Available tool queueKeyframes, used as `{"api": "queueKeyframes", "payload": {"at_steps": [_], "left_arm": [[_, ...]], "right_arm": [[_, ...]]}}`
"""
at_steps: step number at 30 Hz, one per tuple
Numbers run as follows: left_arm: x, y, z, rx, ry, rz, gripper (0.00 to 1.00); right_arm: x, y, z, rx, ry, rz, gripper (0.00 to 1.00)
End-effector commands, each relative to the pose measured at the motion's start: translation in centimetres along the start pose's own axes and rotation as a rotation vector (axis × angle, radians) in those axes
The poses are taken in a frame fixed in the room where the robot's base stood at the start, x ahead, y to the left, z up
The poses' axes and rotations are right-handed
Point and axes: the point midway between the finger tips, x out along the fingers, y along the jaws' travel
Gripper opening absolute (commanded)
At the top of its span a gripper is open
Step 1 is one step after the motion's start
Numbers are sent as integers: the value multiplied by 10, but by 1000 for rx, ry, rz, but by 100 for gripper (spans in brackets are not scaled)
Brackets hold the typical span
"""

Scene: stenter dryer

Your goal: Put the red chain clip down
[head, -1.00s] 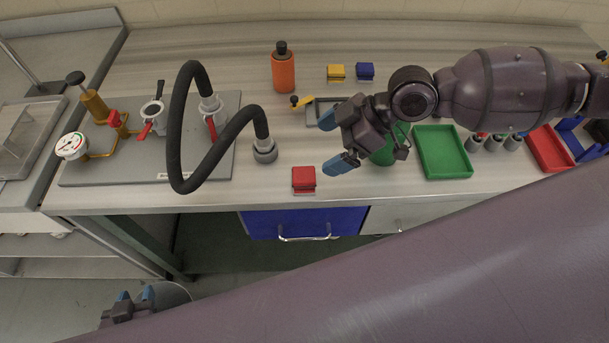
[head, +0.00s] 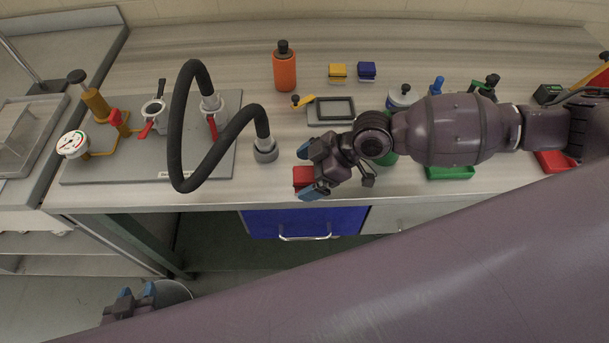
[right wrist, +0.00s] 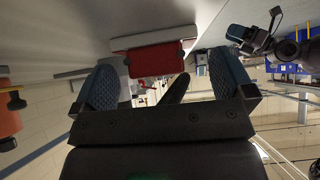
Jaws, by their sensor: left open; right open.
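The red chain clip (head: 302,176) rests near the front edge of the bench, partly hidden by my right gripper. My right gripper (head: 308,171) is open, with one blue fingertip on the far side of the clip and one on the near side. In the right wrist view the clip (right wrist: 156,60) shows as a red body with a pale grey part, centred between the open fingers (right wrist: 163,80); whether either finger touches it I cannot tell. My left gripper (head: 136,292) is open and empty at the lower left, below bench height.
A black hose (head: 188,130) with a grey nozzle loops just left of the clip. A yellow clip (head: 338,72) and a blue clip (head: 366,71) stand at the back near an orange bottle (head: 285,70). A grey framed tray (head: 332,110) lies behind my right gripper. My arm covers the green tray (head: 450,173) partly.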

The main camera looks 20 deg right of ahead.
Motion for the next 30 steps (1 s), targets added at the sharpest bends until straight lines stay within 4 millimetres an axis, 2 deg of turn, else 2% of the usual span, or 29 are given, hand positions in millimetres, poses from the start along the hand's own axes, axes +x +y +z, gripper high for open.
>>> {"api": "queueKeyframes", "payload": {"at_steps": [3, 11, 14, 24, 30], "left_arm": [[0, 0, -1, 0, 1, 0, 43], [0, 0, -1, 0, 1, 0, 43], [0, 0, -1, 0, 0, 0, 43], [-2, 0, 2, -1, -4, -1, 43], [-2, 0, 2, -1, -5, -1, 43]], "right_arm": [[9, 0, 0, 0, 0, 0, 100], [10, 0, 0, 0, -1, 1, 100], [10, 0, 0, 0, -1, 1, 88], [10, 0, 0, -1, 1, 1, 37], [10, 0, -1, -1, 1, 1, 36]]}}
